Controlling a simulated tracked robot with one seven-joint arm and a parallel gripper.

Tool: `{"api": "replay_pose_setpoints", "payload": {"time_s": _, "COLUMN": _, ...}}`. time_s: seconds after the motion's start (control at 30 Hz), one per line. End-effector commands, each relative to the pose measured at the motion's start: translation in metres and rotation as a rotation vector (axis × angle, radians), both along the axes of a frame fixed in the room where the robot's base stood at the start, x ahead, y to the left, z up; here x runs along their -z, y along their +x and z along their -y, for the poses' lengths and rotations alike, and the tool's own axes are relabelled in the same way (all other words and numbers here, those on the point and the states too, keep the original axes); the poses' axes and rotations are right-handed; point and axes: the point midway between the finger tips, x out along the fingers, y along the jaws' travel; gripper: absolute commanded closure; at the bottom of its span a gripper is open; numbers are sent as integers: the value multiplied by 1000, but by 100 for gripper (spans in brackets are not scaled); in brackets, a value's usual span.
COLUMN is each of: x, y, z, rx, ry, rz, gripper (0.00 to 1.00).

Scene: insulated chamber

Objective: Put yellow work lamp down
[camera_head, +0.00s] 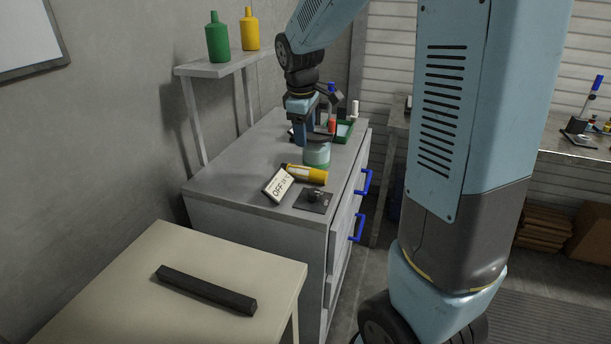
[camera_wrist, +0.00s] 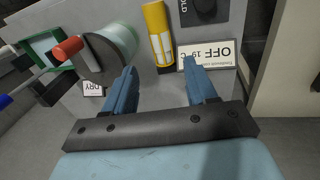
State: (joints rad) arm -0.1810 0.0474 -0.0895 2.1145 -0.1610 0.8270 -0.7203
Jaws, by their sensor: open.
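The yellow work lamp (camera_head: 307,174) lies on its side on the grey cabinet top (camera_head: 245,155), next to a white sign reading OFF (camera_head: 277,186). In the wrist view the lamp (camera_wrist: 156,32) is a yellow cylinder with a pale band near its lower end. My gripper (camera_head: 312,138) is over the cabinet, beyond the lamp and above a pale green round object (camera_head: 317,155). Its two blue fingers (camera_wrist: 160,74) are apart with nothing between them. The lamp is clear of the fingers.
A black knob on a dark plate (camera_head: 314,198) sits near the cabinet's front edge. A green tray (camera_head: 344,131) and a red-topped item (camera_head: 332,126) stand behind the gripper. Green (camera_head: 217,38) and yellow (camera_head: 250,29) bottles stand on a wall shelf. A black bar (camera_head: 205,289) lies on the near table.

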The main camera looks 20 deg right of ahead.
Motion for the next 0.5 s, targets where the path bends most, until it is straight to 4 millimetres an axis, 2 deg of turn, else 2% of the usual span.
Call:
{"api": "replay_pose_setpoints", "payload": {"time_s": 0.27, "x": 24, "y": 12, "z": -1, "rx": -35, "ry": -14, "rz": -17, "gripper": 43}}
{"api": "replay_pose_setpoints", "payload": {"time_s": 0.5, "x": 65, "y": 17, "z": 5, "rx": -32, "ry": -13, "rz": -18, "gripper": 43}}
